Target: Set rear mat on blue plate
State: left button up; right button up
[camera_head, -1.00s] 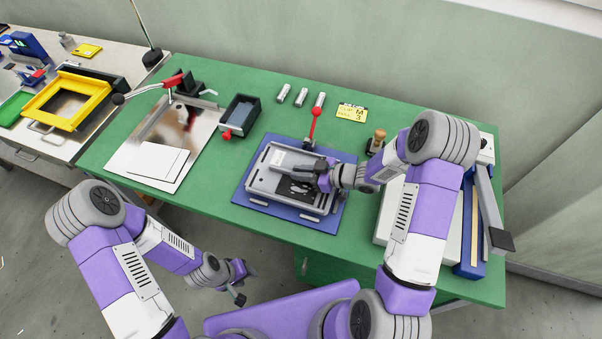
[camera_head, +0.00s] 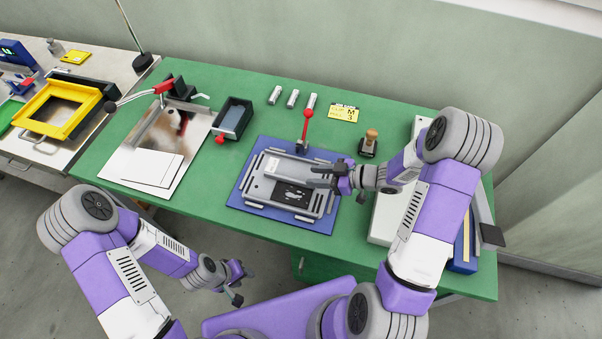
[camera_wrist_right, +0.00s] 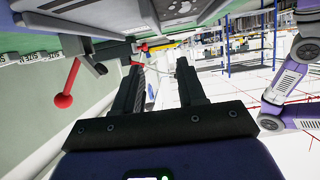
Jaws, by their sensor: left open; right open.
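The blue plate (camera_head: 238,197) lies on the green table in the head view. A grey slotted fixture (camera_head: 254,190) sits on it, within its edges. A grey flat piece with a white label (camera_head: 282,165), perhaps the rear mat, lies along the fixture's far side. A black piece with white marks (camera_head: 292,193) shows nearer me. My right gripper (camera_head: 318,177) is open at the right end of the grey piece; its fingers are empty in the right wrist view (camera_wrist_right: 158,85). Contact cannot be told. My left gripper (camera_head: 240,283) is open in front of the table, away from the plate.
A red-knobbed lever (camera_head: 307,115) stands behind the plate. A wooden-handled stamp (camera_head: 369,143) is at its right, a dark bin (camera_head: 234,118) at its left. Several metal cylinders (camera_head: 292,98) and a yellow card (camera_head: 344,113) lie behind. A shiny board (camera_head: 165,145) lies left.

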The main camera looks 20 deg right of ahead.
jog(key=v, duration=0.4)
jog(key=shift+d+r, duration=0.1)
jog(key=shift+r, duration=0.05)
dwell(0.4)
